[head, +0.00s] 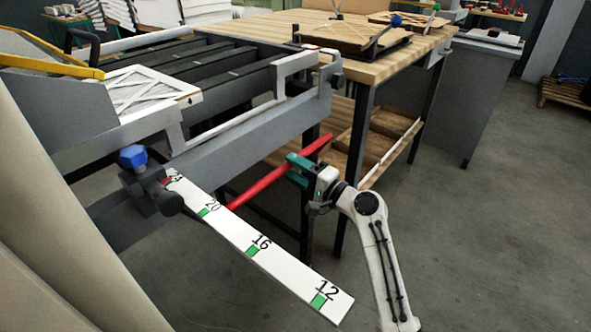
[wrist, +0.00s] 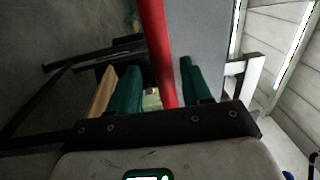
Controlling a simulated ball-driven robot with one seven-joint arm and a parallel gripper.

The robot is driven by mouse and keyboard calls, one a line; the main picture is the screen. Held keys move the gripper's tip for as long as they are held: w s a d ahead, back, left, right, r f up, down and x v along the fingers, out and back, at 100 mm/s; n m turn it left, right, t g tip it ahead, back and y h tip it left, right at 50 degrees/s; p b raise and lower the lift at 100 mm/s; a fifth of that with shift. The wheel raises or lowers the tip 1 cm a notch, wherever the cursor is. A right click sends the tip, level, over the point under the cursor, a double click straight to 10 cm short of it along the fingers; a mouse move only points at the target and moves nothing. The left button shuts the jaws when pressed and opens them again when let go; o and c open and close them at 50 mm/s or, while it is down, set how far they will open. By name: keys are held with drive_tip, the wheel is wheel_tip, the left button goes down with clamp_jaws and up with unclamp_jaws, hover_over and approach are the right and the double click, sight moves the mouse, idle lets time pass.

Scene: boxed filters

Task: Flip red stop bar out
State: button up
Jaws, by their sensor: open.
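The red stop bar (head: 262,188) is a long red rod below the grey machine's front rail. It slants from the white scale up to the right, towards the wooden table. My gripper (head: 293,168), with green fingers, is at the bar's right half and hides a short piece of it. In the wrist view the red bar (wrist: 157,40) runs down between the two open green fingers of my gripper (wrist: 159,68). Gaps show on both sides, wider on the left finger's side. Its lower end there is hidden by my gripper's body.
A white numbered scale (head: 230,232) with green marks sticks out from the machine, beside a black clamp with a blue knob (head: 132,157). The grey front rail (head: 245,125) is just above the bar. A wooden table (head: 285,27) with a lower shelf stands behind. Floor at right is clear.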

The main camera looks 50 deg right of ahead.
drive_tip(key=s+f, duration=0.1)
drive_tip(key=s, duration=0.9)
drive_tip(key=shift+s+d, duration=0.2)
drive_tip(key=shift+s, duration=0.15)
